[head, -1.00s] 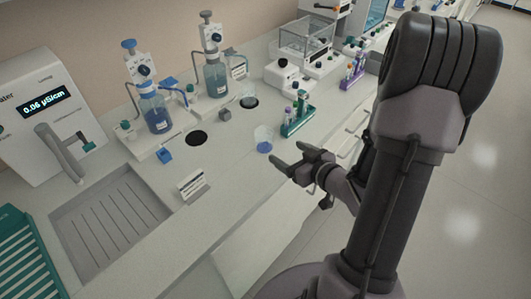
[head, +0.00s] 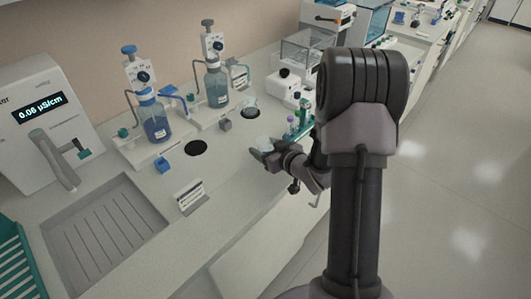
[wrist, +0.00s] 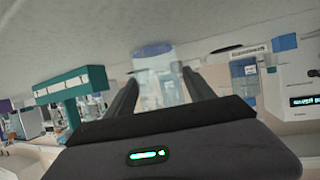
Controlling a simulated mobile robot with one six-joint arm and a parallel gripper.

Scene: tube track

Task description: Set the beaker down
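The clear beaker with a little blue liquid (head: 264,142) stands upright on the pale bench, near its front edge. My gripper (head: 262,157) is low over the bench just in front of it, partly hiding it. In the wrist view the beaker (wrist: 160,82) appears upside down, with its blue liquid toward the bench surface at the top. The two dark fingers of my gripper (wrist: 160,78) reach along its left and right sides, spread apart. I cannot tell whether they touch the glass.
A green tube rack (head: 303,124) stands close to the right of the beaker; it also shows in the wrist view (wrist: 72,86). A black round disc (head: 196,148), a small grey block (head: 225,125) and a label stand (head: 190,196) are to the left. Bottles with dispensers (head: 155,122) stand behind.

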